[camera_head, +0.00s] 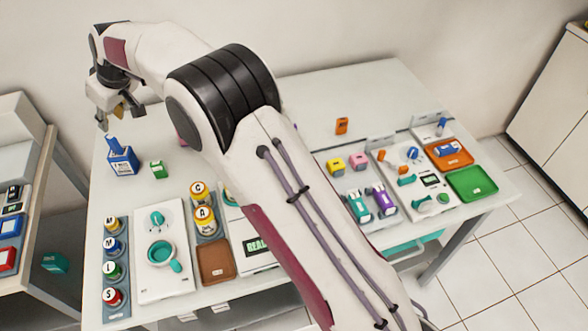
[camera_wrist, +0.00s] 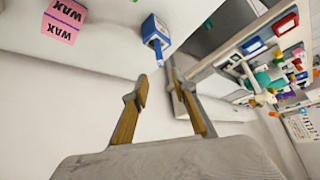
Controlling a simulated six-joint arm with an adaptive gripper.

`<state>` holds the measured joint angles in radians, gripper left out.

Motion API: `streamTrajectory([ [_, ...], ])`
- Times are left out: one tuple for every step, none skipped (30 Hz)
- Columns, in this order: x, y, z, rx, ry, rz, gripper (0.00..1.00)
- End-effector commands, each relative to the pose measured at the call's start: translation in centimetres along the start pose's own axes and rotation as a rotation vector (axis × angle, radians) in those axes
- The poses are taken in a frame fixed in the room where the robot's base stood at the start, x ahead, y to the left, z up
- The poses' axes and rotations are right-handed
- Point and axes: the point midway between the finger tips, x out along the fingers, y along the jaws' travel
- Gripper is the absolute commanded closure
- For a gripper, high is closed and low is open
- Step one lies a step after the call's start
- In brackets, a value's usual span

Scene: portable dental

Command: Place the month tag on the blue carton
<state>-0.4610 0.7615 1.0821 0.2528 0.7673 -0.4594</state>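The blue carton (camera_head: 124,162) stands on the table's left part, with a white label on its front. A blue piece (camera_head: 113,143) sticks up from its top; I cannot tell whether it is a tag or a flap. The carton (camera_wrist: 154,27) and its blue piece (camera_wrist: 158,50) also show in the wrist view, beyond the fingertips. An orange piece with dark lettering (camera_head: 342,126) stands at the table's back; its lettering is too small to read. My gripper (camera_head: 119,114) is open above and behind the carton. In the wrist view my gripper (camera_wrist: 158,84) holds nothing.
A green box (camera_head: 158,170) stands right of the carton. A pink WAX box (camera_wrist: 63,20) shows in the wrist view. Bottles, a white device with a teal cup (camera_head: 162,254) and a brown tray (camera_head: 216,260) fill the front. My arm hides the middle.

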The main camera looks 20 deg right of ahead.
Motion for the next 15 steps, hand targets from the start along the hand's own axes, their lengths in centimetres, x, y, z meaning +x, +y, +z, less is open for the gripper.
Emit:
streamTrajectory([
  [-0.2, 0.1, 0.0, 0.002, 0.000, 0.002, 0.73],
  [-0.4, 0.2, 0.1, 0.004, 0.000, 0.003, 0.73],
  [-0.8, 0.3, 0.1, 0.006, 0.000, 0.004, 0.73],
  [-1.1, 0.4, 0.2, 0.009, 0.000, 0.006, 0.73],
  [-1.5, 0.5, 0.2, 0.012, 0.000, 0.009, 0.73],
  [-2.0, 0.7, 0.4, 0.018, -0.001, 0.012, 0.73],
  [-2.5, 0.9, 0.5, 0.023, -0.001, 0.014, 0.73],
  [-3.1, 1.1, 0.6, 0.029, -0.001, 0.018, 0.73],
  [-3.9, 1.4, 0.9, 0.038, -0.003, 0.022, 0.73],
  [-4.6, 1.6, 1.1, 0.044, -0.003, 0.026, 0.73],
  [-5.2, 1.8, 1.4, 0.051, -0.005, 0.030, 0.73],
  [-6.2, 2.1, 1.6, 0.059, -0.005, 0.036, 0.73],
  [-6.9, 2.3, 2.0, 0.067, -0.007, 0.040, 0.73],
  [-7.7, 2.6, 2.2, 0.075, -0.008, 0.045, 0.73],
  [-8.7, 2.9, 2.7, 0.086, -0.010, 0.051, 0.73],
])
